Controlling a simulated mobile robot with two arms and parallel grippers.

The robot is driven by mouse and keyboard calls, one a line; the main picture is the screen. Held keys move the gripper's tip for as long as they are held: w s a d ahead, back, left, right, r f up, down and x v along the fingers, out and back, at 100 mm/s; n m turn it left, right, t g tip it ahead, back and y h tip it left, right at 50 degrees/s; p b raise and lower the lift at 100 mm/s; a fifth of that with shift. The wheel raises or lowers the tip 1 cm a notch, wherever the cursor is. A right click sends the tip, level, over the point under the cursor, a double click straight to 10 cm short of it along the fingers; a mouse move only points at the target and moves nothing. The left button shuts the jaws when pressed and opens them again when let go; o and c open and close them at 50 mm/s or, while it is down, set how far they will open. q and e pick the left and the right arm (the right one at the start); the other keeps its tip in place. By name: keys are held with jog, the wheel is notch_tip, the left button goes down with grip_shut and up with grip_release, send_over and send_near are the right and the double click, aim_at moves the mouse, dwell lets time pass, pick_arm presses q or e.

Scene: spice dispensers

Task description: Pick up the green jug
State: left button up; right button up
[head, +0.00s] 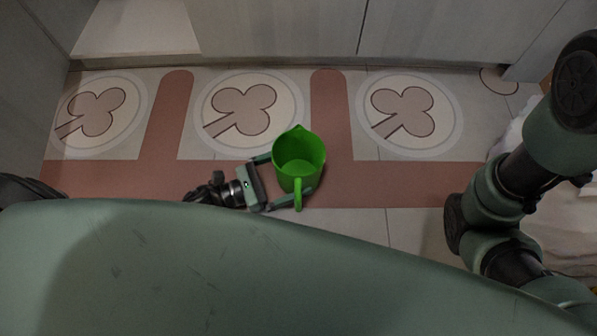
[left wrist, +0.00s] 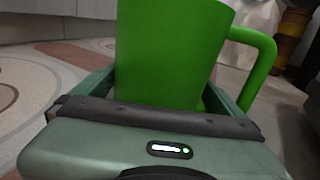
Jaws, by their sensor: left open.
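The green jug (head: 299,158) stands upright on the floor in the middle of the head view, its handle toward my body. My left gripper (head: 288,175) is open, with one finger on the far side of the jug and the other on the near side, by the handle. In the left wrist view the jug (left wrist: 170,50) fills the space between the two fingers (left wrist: 165,85), and its handle (left wrist: 262,65) sticks out to the right. I cannot tell whether the fingers touch it. My right gripper is not visible.
The floor has pale tiles with a reddish band (head: 380,183) and round clover patterns (head: 408,112). Grey cabinet fronts (head: 285,25) close off the back. A white crumpled thing (head: 565,215) lies at the right, behind my right arm. Floor around the jug is clear.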

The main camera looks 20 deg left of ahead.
pick_arm(q)
jog(key=c, duration=1.1)
jog(key=shift+c, duration=0.2)
jog(key=shift+r, duration=0.15)
